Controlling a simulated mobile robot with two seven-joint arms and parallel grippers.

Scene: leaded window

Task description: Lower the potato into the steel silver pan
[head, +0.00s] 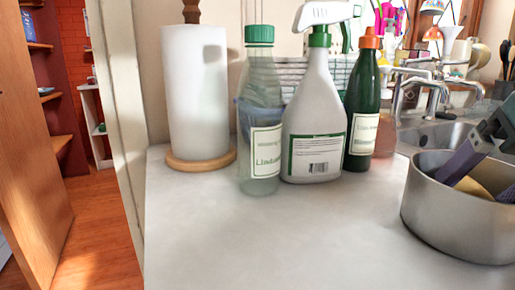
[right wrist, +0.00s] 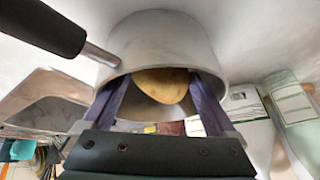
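The steel pan (head: 455,225) stands at the right of the counter; in the right wrist view its wall (right wrist: 165,40) arches over the fingers. My right gripper (head: 482,180) reaches down into the pan with its purple fingers. The potato (head: 474,188) shows partly between them, below the rim. In the right wrist view the potato (right wrist: 162,85) sits between the fingertips of the right gripper (right wrist: 160,82), which meet its two sides. Whether the potato touches the pan floor is hidden. My left gripper is out of view.
A clear bottle (head: 260,110), a white spray bottle (head: 314,120) and a dark green bottle (head: 362,110) stand left of the pan. A paper towel roll (head: 196,90) is farther left. The sink (head: 440,135) lies behind the pan. The front counter (head: 270,240) is clear.

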